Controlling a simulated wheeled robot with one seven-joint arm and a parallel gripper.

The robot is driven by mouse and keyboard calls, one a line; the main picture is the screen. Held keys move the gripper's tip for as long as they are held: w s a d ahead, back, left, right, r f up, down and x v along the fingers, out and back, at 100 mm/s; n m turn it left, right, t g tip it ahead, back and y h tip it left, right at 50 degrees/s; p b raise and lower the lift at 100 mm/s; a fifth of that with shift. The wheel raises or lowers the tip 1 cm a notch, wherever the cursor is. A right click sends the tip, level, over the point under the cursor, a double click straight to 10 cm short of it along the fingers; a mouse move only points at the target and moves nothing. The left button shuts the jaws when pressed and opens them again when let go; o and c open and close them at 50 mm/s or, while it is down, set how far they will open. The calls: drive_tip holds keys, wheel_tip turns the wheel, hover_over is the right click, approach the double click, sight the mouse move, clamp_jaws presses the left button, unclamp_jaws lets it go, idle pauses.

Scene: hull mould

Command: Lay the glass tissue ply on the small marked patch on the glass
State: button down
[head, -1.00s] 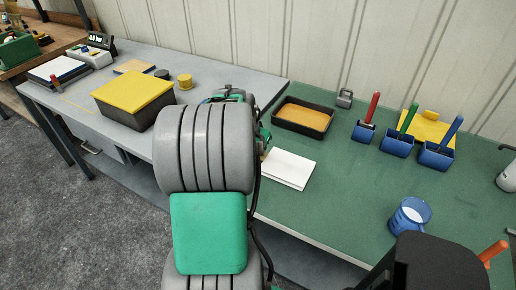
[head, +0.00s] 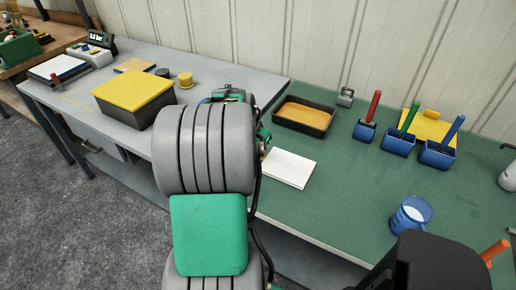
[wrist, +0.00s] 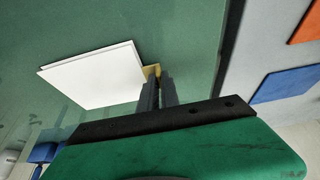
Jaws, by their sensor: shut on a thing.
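A white, flat rectangular piece that looks like the glass tissue ply (wrist: 95,77) shows in the wrist view, and also right of my arm in the head view (head: 290,168). It appears over the green worktop. A small tan tab (wrist: 152,71) is at its near corner. My gripper (wrist: 155,82) is shut on this tab, with its two dark fingers close together. In the head view my arm hides the gripper. I cannot tell whether the ply touches the worktop. The marked patch is not clearly seen; a thin yellow outline (head: 75,106) lies on the grey table.
The green worktop (head: 340,215) also holds an orange-filled tray (head: 303,116), blue holders with coloured handles (head: 397,143) and a blue cup (head: 411,214). A yellow-lidded box (head: 133,102) stands on the grey table (head: 225,80). The worktop's middle is clear.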

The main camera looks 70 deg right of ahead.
drive_tip(key=shift+f, duration=0.4)
idle(0.4)
drive_tip(key=c, duration=1.5)
unclamp_jaws()
drive_tip(key=shift+o, duration=0.2)
drive_tip(key=o, duration=0.5)
drive_tip(key=shift+r+p, duration=1.9)
drive_tip(key=shift+r, duration=1.65)
